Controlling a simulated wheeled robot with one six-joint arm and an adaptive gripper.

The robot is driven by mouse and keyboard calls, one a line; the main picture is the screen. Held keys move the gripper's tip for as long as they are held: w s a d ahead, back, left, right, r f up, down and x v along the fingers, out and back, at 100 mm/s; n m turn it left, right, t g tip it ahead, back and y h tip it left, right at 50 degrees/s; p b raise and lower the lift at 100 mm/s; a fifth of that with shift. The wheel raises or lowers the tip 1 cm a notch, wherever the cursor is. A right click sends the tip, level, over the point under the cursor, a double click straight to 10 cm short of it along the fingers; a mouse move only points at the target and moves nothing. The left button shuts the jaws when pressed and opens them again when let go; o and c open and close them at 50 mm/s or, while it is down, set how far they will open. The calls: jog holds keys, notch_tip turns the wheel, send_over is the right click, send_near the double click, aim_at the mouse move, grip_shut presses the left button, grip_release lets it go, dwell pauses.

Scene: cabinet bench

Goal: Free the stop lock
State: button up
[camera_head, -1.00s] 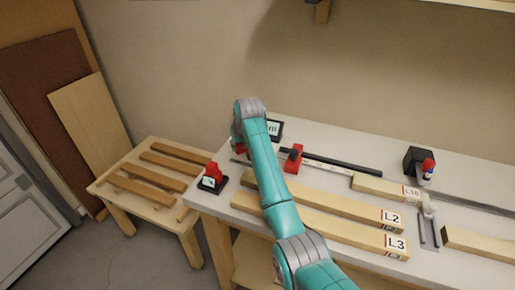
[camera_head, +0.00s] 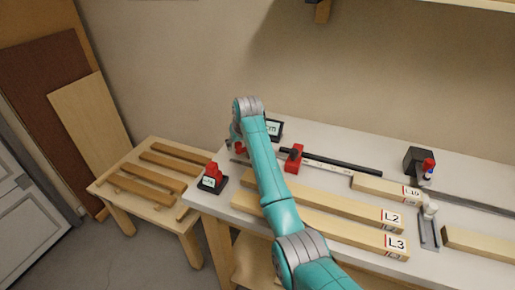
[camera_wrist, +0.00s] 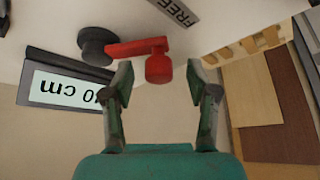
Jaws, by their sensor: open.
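The lock lever is a red arm with a rounded red knob (camera_wrist: 158,68) on a dark round pivot (camera_wrist: 97,45) in the wrist view. A plate reading FREE (camera_wrist: 176,10) lies beyond the lever. My gripper (camera_wrist: 159,74) is open, with one green-grey finger on each side of the red knob; whether either finger touches it I cannot tell. In the head view a bit of red (camera_head: 240,148) shows beside my wrist, and my arm hides most of the gripper. The red stop block (camera_head: 293,158) sits on the rail to the right.
A display reading in cm (camera_head: 273,128) stands close behind my gripper and also shows in the wrist view (camera_wrist: 65,88). A red-topped device (camera_head: 212,178) is at the bench's left corner. Boards L2 (camera_head: 340,203) and L3 (camera_head: 330,227) lie in front, under my arm.

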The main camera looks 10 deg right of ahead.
jog(key=shift+r, duration=4.3)
